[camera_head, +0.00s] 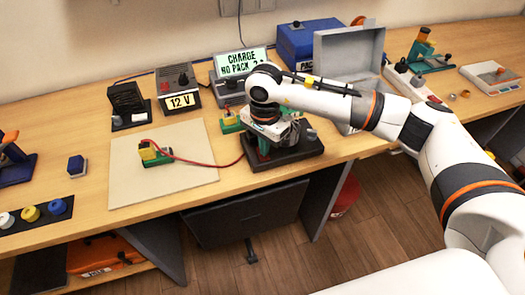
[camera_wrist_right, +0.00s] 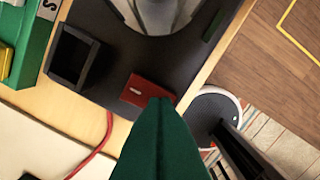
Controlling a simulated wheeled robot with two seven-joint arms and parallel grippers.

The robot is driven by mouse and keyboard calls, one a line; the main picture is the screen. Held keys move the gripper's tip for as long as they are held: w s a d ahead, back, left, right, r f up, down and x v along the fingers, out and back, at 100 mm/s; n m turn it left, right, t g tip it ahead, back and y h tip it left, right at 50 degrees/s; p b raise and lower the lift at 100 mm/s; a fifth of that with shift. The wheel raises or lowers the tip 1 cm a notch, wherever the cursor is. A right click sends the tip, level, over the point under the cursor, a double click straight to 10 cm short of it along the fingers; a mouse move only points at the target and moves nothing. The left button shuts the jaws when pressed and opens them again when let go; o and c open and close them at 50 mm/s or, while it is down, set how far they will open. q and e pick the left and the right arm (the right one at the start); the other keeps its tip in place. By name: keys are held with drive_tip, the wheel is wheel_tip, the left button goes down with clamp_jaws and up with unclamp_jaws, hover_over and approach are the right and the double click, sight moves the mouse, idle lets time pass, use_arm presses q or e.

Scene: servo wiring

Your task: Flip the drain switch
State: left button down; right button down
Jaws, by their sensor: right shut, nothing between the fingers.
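A black device (camera_head: 290,156) sits near the front edge of the bench, below my right wrist. In the right wrist view, a small red part with a pale mark (camera_wrist_right: 146,88) is set in the device's dark top (camera_wrist_right: 108,50). It looks like the switch, but I see no readable label on it. My right gripper (camera_wrist_right: 162,100) has its green fingers shut and empty. Their tips overlap the lower right corner of the red part in that view; I cannot tell whether they touch it. In the head view the right gripper (camera_head: 264,153) is partly hidden by its wrist. My left gripper is not in view.
A red cable (camera_head: 205,162) runs from a green and yellow connector (camera_head: 153,154) on the pale mat (camera_head: 185,184) toward the device. A display (camera_head: 241,62) reads "CHARGE NO PACK". A 12 V supply (camera_head: 178,88) and a grey open case (camera_head: 348,48) stand behind.

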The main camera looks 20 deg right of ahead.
wheel_tip(320, 180, up, 6)
drive_tip(key=p, duration=0.2)
idle(0.4)
idle(0.4)
